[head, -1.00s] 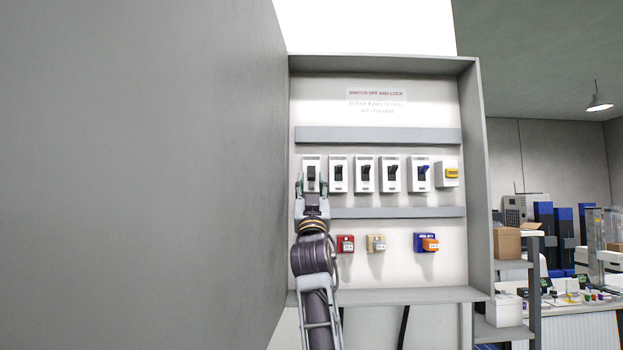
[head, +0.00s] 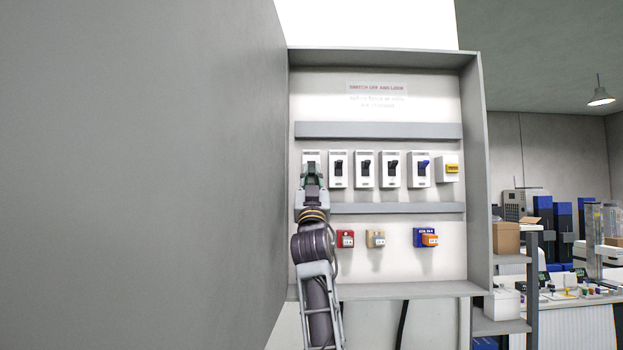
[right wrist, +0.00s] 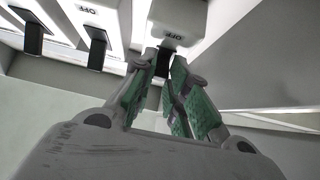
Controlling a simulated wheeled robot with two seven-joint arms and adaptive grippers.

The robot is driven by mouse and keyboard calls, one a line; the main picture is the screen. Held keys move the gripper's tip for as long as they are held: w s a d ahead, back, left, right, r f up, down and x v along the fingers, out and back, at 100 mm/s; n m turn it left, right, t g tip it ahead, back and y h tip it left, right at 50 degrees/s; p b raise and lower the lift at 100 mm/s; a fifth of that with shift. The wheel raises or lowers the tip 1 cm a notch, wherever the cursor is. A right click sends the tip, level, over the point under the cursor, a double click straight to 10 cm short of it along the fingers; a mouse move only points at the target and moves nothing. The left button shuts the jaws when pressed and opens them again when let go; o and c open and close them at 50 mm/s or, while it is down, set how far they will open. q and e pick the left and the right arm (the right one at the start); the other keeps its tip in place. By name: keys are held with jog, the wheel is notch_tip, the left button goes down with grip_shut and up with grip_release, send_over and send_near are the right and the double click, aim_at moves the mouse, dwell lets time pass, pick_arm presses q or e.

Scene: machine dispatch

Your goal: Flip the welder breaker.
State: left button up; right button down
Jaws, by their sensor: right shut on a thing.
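A row of white breakers with toggles runs across the open panel. My right gripper (head: 313,168) is at the leftmost breaker (head: 309,156) and covers most of its front. In the right wrist view, my right gripper's green-padded fingers (right wrist: 164,78) are closed on the dark toggle (right wrist: 163,61) of that breaker, below its OFF mark. The neighbouring breakers (head: 338,168) have dark toggles, and the one farther right has a blue toggle (head: 424,164). The small labels are unreadable in the head view, so I cannot tell which is marked welder. My left gripper is out of view.
Below the breakers hang a red (head: 345,238), a tan (head: 375,238) and a blue-and-orange piece (head: 426,238). A yellow-fronted box (head: 447,169) ends the row. The large grey panel door (head: 150,180) fills the left. Shelves with boxes (head: 506,238) stand right.

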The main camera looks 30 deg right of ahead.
jog(key=shift+s+a+r+g+y, duration=0.1)
jog(key=shift+r+g+y, duration=0.2)
jog(key=shift+y, duration=0.3)
jog(key=shift+s+r+g, duration=0.1)
jog(key=shift+r+g, duration=0.1)
jog(key=shift+g, duration=0.3)
jog(key=shift+s+a+r+g+y, duration=0.15)
jog(key=shift+r+g+y, duration=0.6)
jog(key=shift+g+y, duration=0.4)
jog(key=shift+r+g+y, duration=0.5)
jog(key=shift+g+y, duration=0.05)
jog(key=shift+g, duration=0.5)
jog(key=shift+r+g+y, duration=0.45)
jog(key=shift+g+y, duration=0.05)
jog(key=shift+g, duration=0.5)
jog(key=shift+r, duration=0.1)
jog(key=c, duration=1.4)
grip_release()
jog(key=shift+w, duration=0.25)
jog(key=shift+g, duration=0.3)
jog(key=v, duration=1.2)
jog(key=shift+s, duration=0.1)
